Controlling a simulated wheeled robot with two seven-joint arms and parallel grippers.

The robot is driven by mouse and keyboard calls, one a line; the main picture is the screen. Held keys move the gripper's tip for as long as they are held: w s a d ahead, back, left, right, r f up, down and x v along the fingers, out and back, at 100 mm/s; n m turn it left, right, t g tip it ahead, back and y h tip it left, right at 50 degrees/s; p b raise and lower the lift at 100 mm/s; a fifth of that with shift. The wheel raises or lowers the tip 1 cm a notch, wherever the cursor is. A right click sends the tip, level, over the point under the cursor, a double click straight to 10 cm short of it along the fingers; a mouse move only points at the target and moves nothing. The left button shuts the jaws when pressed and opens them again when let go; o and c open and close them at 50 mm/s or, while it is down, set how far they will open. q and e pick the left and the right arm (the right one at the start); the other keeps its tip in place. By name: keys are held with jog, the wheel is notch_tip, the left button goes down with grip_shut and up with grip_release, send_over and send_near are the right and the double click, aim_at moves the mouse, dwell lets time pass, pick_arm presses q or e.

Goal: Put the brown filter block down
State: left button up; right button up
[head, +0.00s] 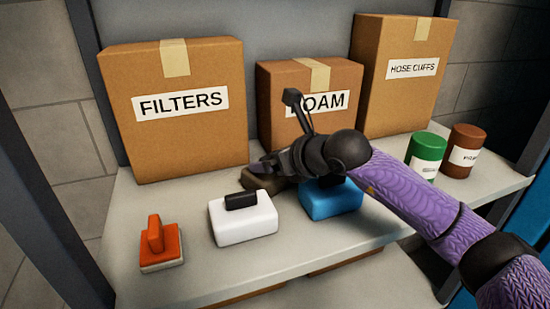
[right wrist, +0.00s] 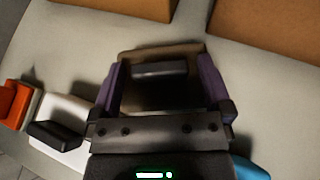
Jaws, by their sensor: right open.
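The brown filter block (head: 258,183) is on the shelf behind the white block, partly hidden by my right gripper (head: 268,170). In the right wrist view the brown block (right wrist: 130,57), with a dark handle (right wrist: 160,69), lies between the two purple-sided fingers of the right gripper (right wrist: 160,82). The fingers are open, one on each side of it. The block appears to rest on the shelf, though its underside is hidden. My left gripper is not in view.
On the shelf (head: 190,285) stand a white block (head: 245,226), a blue block (head: 335,204) and an orange brush (head: 162,245). Behind are boxes marked FILTERS (head: 175,135), FOAM (head: 275,85) and HOSE CUFFS (head: 400,100). Green (head: 426,153) and brown (head: 466,140) cans stand right.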

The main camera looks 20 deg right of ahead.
jog(key=shift+r, duration=0.25)
jog(key=p+v, duration=0.1)
jog(key=v, duration=1)
jog(key=shift+s+d+p, duration=0.1)
jog(key=shift+d+p, duration=0.05)
jog(key=shift+p, duration=0.25)
jog(key=shift+s+d+r, duration=0.1)
jog(key=shift+s+r, duration=0.05)
jog(key=shift+s, duration=0.15)
